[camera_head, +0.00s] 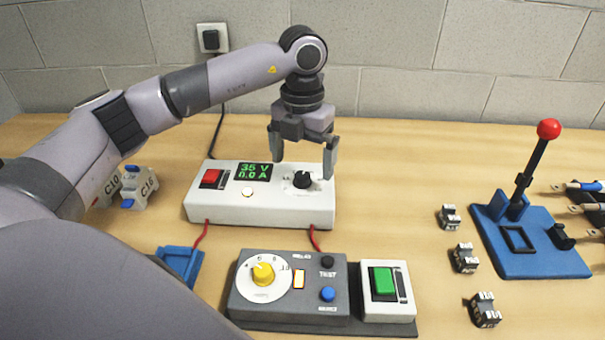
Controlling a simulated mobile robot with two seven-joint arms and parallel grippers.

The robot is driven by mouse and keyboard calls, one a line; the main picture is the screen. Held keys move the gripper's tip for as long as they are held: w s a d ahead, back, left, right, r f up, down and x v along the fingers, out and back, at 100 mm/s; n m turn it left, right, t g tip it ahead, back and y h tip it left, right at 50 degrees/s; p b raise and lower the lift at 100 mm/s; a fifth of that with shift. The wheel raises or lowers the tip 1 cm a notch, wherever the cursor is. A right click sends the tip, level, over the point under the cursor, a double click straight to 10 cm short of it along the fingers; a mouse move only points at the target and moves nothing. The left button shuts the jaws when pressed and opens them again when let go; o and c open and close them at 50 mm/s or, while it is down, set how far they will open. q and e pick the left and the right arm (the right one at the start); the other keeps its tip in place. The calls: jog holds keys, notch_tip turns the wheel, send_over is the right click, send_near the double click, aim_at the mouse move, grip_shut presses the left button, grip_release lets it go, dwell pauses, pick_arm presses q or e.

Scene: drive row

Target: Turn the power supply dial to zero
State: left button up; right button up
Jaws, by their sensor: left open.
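The white power supply (260,209) stands on the table in the middle of the head view. Its green display (254,171) reads 35 V and 0.0 A. A red switch (211,177) is at its left, and its black dial (302,180) is at its right, on a white scale plate. My left gripper (304,168) points down over the dial, with one finger on each side of it. The fingers are apart, and I cannot tell whether they touch the dial. My right gripper is not in view.
A grey box (290,308) with a yellow knob (263,273) stands in front, beside a white box with a green switch (383,281). Several small dark blocks (465,258) and a blue base with a red-tipped lever (524,181) are at right. The table behind them is clear.

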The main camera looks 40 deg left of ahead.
aim_at(302, 179)
pick_arm(q)
jog(key=shift+f+b, duration=0.75)
jog(key=shift+f, duration=0.45)
jog(key=shift+c, duration=0.3)
jog(key=c, duration=1.5)
